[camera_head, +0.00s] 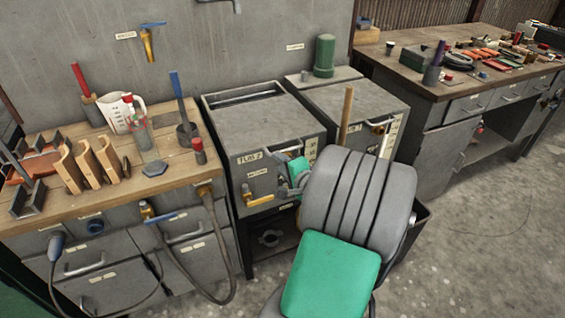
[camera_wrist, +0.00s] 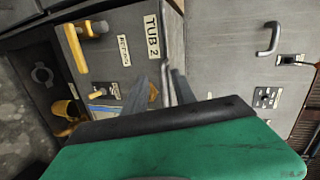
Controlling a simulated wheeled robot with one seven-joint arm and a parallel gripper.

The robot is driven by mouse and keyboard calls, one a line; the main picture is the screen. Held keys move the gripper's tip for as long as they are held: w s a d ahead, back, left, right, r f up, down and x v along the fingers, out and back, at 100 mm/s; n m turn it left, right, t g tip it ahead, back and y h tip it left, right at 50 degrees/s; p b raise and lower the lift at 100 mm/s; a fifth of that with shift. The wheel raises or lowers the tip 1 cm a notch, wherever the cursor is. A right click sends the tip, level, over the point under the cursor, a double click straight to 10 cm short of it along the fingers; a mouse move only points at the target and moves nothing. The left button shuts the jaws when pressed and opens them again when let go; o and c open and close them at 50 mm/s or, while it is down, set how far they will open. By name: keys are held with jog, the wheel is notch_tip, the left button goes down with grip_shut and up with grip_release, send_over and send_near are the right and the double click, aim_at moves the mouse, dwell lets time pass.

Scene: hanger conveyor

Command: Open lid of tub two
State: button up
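Tub two is a grey metal box with a TUB 2 label on its front (camera_head: 242,168). Its flat grey lid (camera_head: 262,122) lies over the top, with a dark gap at the back edge. My gripper (camera_head: 293,183) is at the tub's upper front, right of the label, partly hidden by my green and grey arm. In the wrist view the tub front (camera_wrist: 110,68) appears turned sideways. There my gripper's two grey fingers (camera_wrist: 160,82) are apart, pointing at the tub near the label. I see nothing clearly held between them.
A yellow-handled valve (camera_head: 258,200) sticks out of the tub front. A wooden bench (camera_head: 95,200) with tools and a beaker (camera_head: 150,153) stands at left. A second grey tub (camera_head: 355,100) adjoins on the right, with a green cylinder (camera_head: 324,55) behind. Open floor lies at right.

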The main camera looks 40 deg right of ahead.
aim_at(282, 151)
jog(key=w+d, duration=0.1)
jog(key=w, duration=0.1)
jog(key=w+d+f+m+h, duration=0.1)
jog(key=d, duration=0.1)
jog(key=w+d+m, duration=0.1)
jog(key=w+d, duration=0.1)
jog(key=shift+w+d+f, duration=0.1)
jog(key=shift+w+f, duration=0.15)
jog(key=shift+w, duration=0.1)
jog(key=shift+c, duration=0.3)
grip_shut()
dwell(0.9)
